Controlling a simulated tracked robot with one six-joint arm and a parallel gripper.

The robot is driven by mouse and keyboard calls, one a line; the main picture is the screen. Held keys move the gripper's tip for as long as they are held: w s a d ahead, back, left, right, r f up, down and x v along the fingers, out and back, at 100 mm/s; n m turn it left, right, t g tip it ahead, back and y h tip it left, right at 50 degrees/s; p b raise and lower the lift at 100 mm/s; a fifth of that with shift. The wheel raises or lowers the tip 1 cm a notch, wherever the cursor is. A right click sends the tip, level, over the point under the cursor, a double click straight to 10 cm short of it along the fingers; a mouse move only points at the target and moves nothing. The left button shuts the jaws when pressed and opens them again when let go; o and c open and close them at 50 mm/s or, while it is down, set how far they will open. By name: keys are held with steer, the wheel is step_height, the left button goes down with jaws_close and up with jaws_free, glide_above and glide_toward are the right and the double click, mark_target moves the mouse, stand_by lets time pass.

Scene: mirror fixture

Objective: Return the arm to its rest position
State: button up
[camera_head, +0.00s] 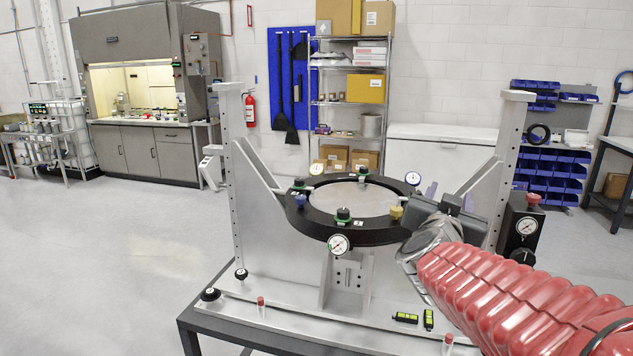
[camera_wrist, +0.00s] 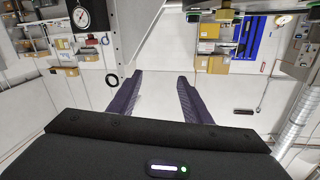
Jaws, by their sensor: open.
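My arm, in a red ribbed sleeve, reaches in from the lower right in the head view. My gripper (camera_wrist: 158,85) shows in the wrist view as two dark fingers standing apart with nothing between them. In the head view its dark body is at the right side of the fixture's black ring, and its fingertips are largely hidden. The mirror fixture has a round mirror (camera_head: 352,199) in a black ring (camera_head: 290,212) with coloured knobs and dial gauges. From this view I cannot tell whether the gripper touches the ring.
Upright posts of the fixture stand left (camera_head: 236,180) and right (camera_head: 508,165). A black box with a gauge (camera_head: 522,230) is beside the right post. Two small green levels (camera_head: 406,317) lie on the base plate. Shelving (camera_head: 347,100) stands behind. Open floor (camera_head: 90,265) lies left.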

steer(key=s+a+f+n+g+y, duration=0.3)
steer(key=s+a+f+n+y, duration=0.45)
steer(key=a, duration=0.55)
steer(key=s+d+f+g, duration=0.1)
steer(key=s+f+g, duration=0.2)
steer(key=s+f, duration=0.4)
steer(key=s+d+f+g, duration=0.1)
steer(key=s+f+g, duration=0.3)
steer(key=s, duration=1)
step_height(320, 180, down, 3)
steer(key=shift+s+d+f+y, duration=0.2)
steer(key=shift+s+y, duration=0.05)
steer(key=shift+y, duration=0.1)
